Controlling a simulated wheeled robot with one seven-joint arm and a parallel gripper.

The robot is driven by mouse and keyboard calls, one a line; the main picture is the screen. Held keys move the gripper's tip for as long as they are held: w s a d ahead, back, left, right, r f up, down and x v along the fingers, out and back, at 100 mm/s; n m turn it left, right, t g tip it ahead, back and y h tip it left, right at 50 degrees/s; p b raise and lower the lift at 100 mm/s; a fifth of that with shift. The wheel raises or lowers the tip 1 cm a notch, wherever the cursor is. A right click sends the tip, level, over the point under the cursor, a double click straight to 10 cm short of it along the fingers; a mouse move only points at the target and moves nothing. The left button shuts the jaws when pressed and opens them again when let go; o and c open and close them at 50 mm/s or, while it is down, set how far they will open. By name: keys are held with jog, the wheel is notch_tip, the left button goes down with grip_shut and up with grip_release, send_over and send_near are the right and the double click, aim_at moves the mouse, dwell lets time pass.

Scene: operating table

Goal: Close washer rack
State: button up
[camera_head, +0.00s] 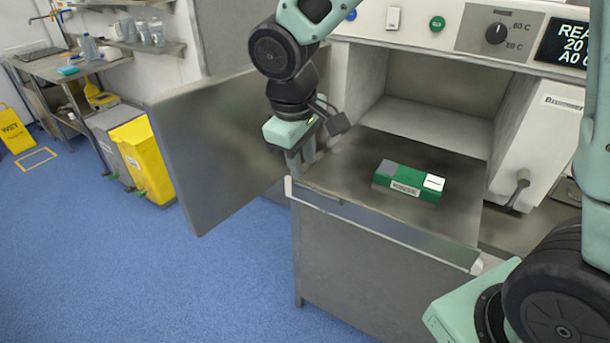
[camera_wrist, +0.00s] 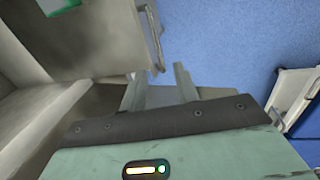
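The washer rack (camera_head: 335,183) is a flat grey metal shelf, slid out of the open washer chamber. A pale handle bar (camera_head: 380,228) runs along its front edge. A green and white box (camera_head: 410,181) lies on the rack. My gripper (camera_head: 300,160) points down at the rack's left side, close to the left end of the handle bar. In the wrist view, my gripper's two fingers (camera_wrist: 160,80) stand apart with nothing seen held between them. The handle bar (camera_wrist: 152,35) ends just beyond the fingertips there. Whether the fingers touch the rack is unclear.
The washer door (camera_head: 215,145) stands swung open at the left, close beside my gripper. A control panel (camera_head: 470,28) runs above the chamber. A white unit with a lever (camera_head: 535,140) stands at the right. Yellow and grey bins (camera_head: 145,155) stand farther left. Blue floor (camera_head: 150,270) in front is clear.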

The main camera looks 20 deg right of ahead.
aim_at(306, 186)
jog(key=shift+w+d+f, duration=0.1)
jog(key=shift+d+f, duration=0.05)
jog(key=shift+f, duration=0.7)
jog(key=shift+w+d+f, duration=0.1)
jog(key=shift+f, duration=0.8)
jog(key=shift+w+d+f, duration=0.1)
jog(key=shift+d+f, duration=0.05)
jog(key=shift+f, duration=0.7)
grip_shut()
